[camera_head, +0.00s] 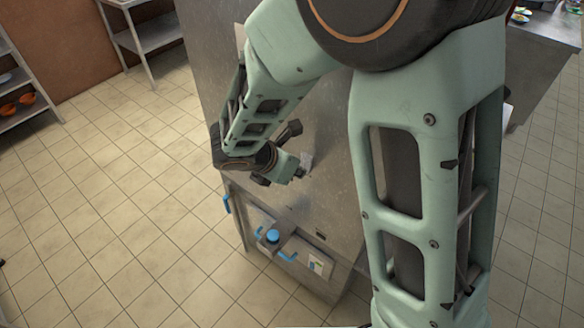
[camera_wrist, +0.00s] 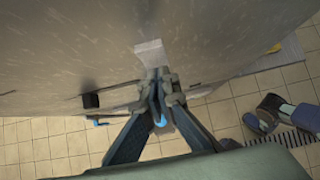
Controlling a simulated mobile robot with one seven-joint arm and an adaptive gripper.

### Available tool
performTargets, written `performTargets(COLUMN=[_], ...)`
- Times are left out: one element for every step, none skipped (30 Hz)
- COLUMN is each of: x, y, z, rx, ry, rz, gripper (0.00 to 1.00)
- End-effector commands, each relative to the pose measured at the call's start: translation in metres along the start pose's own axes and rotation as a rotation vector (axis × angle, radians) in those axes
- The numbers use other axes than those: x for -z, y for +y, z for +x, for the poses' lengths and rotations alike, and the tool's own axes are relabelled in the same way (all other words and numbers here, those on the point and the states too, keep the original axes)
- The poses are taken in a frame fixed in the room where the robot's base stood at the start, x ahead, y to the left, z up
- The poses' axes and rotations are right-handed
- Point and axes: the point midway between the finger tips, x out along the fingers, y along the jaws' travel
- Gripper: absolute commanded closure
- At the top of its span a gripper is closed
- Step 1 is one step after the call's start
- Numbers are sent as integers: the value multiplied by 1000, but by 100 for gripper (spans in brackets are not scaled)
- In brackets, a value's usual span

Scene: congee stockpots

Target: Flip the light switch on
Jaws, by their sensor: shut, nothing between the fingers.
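A small pale block (camera_head: 306,160), which looks like the light switch, is on the grey metal cabinet face (camera_head: 325,200). In the wrist view the pale block (camera_wrist: 150,50) is just beyond my fingertips. Whether it is on or off cannot be told. My gripper (camera_head: 299,173) is beside the block in the head view, near the metal surface. In the wrist view my gripper (camera_wrist: 158,76) has its fingers together, with nothing held between them. Whether the fingertips touch the block is unclear.
Below on the cabinet are blue handles (camera_head: 287,257) and a blue round cap (camera_head: 272,236). A black knob-like part (camera_wrist: 90,100) shows in the wrist view. A steel table (camera_head: 150,38) and shelves (camera_head: 22,85) stand at the left. The tiled floor (camera_head: 120,190) there is clear.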

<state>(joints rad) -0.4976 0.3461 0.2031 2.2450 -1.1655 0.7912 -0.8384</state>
Motion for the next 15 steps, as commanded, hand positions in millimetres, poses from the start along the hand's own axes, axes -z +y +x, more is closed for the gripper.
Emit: performTargets(x=[0, 0, 0, 0, 0, 0, 0, 0, 0, -1, -1, -2, -3, -3, -3], y=[0, 0, 0, 0, 0, 0, 0, 0, 0, 0, 0, 0, 1, 1, 0], z=[0, 0, 0, 0, 0, 0, 0, 0, 2, 4, 6, 10, 7, 6, 6], rx=[0, 0, 0, 0, 0, 0, 0, 0, 0, 0, 0, 0, -1, -1, -1], ry=[0, 0, 0, 0, 0, 0, 0, 0, 0, 0, 0, 0, 0, 0, 0], rz=[0, 0, 0, 0, 0, 0, 0, 0, 1, 1, 2, 1, 0, -1, -1], gripper=[100, 100, 100, 100, 100, 100, 100, 100, 100, 100, 100, 100, 100, 100, 100])
